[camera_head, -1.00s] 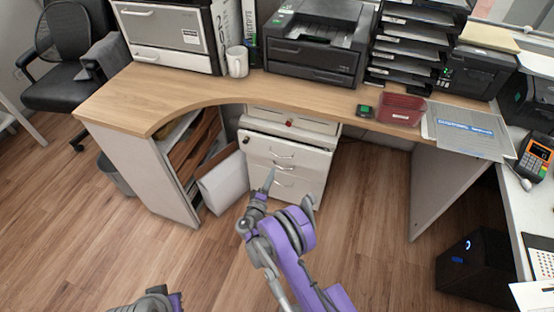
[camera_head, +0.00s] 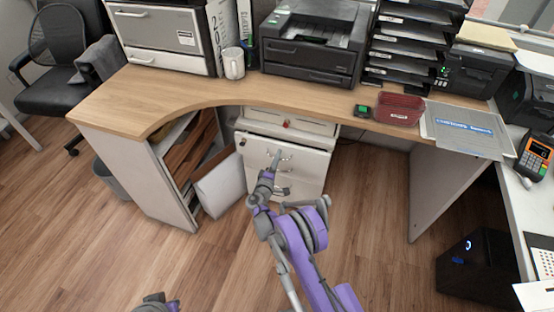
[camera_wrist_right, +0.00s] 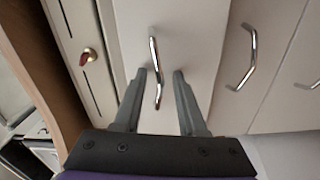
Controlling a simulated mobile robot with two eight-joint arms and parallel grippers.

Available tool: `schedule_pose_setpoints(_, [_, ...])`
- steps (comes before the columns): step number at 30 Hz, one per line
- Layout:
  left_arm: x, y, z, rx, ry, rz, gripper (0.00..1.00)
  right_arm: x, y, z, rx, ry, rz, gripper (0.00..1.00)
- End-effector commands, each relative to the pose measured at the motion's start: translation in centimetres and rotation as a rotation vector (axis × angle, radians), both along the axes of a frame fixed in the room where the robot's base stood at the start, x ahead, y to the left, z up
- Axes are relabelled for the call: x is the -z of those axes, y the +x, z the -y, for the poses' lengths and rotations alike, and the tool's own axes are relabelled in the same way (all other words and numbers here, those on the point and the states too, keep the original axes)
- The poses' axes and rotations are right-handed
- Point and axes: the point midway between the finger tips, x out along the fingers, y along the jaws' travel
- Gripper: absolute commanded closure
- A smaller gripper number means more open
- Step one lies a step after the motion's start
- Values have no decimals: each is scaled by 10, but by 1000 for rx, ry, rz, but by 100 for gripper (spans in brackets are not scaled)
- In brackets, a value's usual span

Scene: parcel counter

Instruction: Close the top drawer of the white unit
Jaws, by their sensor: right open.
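The white unit (camera_head: 308,165) stands under the wooden desk. Its top drawer (camera_head: 252,152) is pulled out, its front standing forward of the lock panel above. In the right wrist view the top drawer front (camera_wrist_right: 190,30) fills the middle, with its metal handle (camera_wrist_right: 154,60) upright in the picture. My right gripper (camera_head: 273,163) is at the drawer front; its fingers (camera_wrist_right: 160,78) are open, one on each side of the handle. I cannot tell whether they touch it. Part of my left arm shows at the bottom edge of the head view; its jaws do not show.
A red key (camera_head: 286,123) sits in the lock panel above the drawer. Lower handles (camera_wrist_right: 244,58) show beside it in the wrist view. A white box (camera_head: 220,185) leans left of the unit. The desk top (camera_head: 185,95) overhangs it. Floor in front is clear.

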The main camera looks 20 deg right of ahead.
Motion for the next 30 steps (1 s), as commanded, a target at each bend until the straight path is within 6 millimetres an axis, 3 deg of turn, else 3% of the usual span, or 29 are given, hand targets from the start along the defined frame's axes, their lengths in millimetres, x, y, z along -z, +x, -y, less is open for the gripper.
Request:
schedule_pose_setpoints(3, [0,0,0,0,0,0,100,0,0,0,0,0,0,61])
schedule_pose_setpoints(10, [0,0,0,0,0,0,100,0,0,0,0,0,0,100])
schedule_pose_setpoints(30, [0,0,0,0,0,0,100,0,-1,-1,0,1,0,100])
